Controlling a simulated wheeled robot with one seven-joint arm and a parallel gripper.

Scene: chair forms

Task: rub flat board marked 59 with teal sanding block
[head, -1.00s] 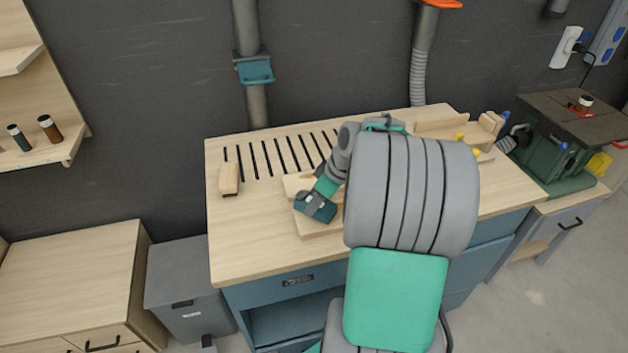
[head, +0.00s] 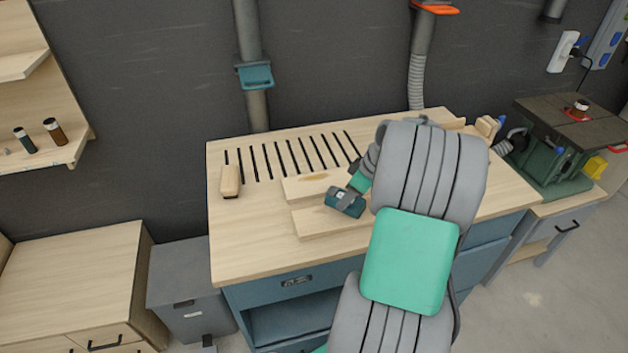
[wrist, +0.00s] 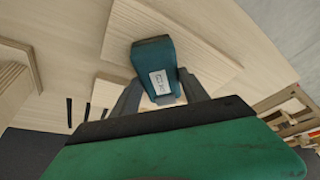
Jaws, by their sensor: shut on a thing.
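My gripper (head: 352,192) is shut on the teal sanding block (head: 343,205). The block also shows between the fingers in the wrist view (wrist: 152,55), with a white label on its side. The block is low over the front flat board (head: 311,224), on or just above its top; I cannot tell if it touches. This board also shows beneath the block in the wrist view (wrist: 205,42). My arm hides its right part. A second flat board (head: 303,189) lies just behind it. No number is readable on either board.
The boards lie on a workbench (head: 250,240) with dark slots at its back. A small wooden block (head: 230,182) stands at the left, with clear benchtop in front of it. A green machine (head: 548,160) stands at the right. A grey bin (head: 185,290) is left of the bench.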

